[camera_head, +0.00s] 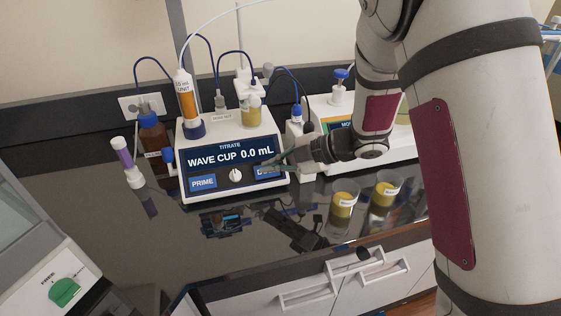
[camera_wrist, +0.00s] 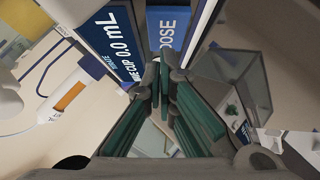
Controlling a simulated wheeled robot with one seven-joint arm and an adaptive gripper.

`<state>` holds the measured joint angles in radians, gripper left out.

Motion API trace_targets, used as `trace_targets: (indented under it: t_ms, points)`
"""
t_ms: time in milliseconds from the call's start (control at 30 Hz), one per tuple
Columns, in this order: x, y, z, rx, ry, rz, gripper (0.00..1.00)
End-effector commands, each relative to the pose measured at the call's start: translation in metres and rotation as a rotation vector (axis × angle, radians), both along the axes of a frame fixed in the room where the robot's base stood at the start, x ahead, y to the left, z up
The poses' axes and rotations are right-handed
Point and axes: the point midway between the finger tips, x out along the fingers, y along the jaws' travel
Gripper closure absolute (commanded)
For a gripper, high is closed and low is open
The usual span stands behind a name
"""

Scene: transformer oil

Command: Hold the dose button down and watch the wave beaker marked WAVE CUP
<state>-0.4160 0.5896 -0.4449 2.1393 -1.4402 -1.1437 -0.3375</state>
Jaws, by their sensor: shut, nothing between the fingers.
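The white titrator (camera_head: 235,197) stands on the dark counter; its screen (camera_head: 230,156) reads "WAVE CUP 0.0 mL". The blue DOSE button (camera_head: 266,173) is at the panel's lower right, partly hidden by my fingertips. The button also shows in the wrist view (camera_wrist: 167,30), just beyond the fingertips. My gripper (camera_head: 277,165) is shut and empty in front of it; I cannot tell whether it touches or presses. A small beaker with yellow liquid (camera_head: 252,112) sits on the titrator's top. Two beakers of yellow liquid (camera_head: 343,203) (camera_head: 386,189) stand on the counter; I cannot read their labels surely.
The PRIME button (camera_head: 203,182) and a white knob (camera_head: 236,174) are left of DOSE. A brown bottle (camera_head: 152,135) and a purple-and-white tube (camera_head: 127,162) stand at left. Another instrument (camera_head: 340,163) is at right, partly behind my arm. The glossy counter in front is mostly clear.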

Motion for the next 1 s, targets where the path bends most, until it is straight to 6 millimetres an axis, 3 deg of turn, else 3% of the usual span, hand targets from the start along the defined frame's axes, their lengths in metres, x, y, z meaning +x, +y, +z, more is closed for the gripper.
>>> trace_targets:
  t_ms: [1000]
  points:
    - [0.019,0.004,-0.022,-0.003,0.000,-0.003,1.00]
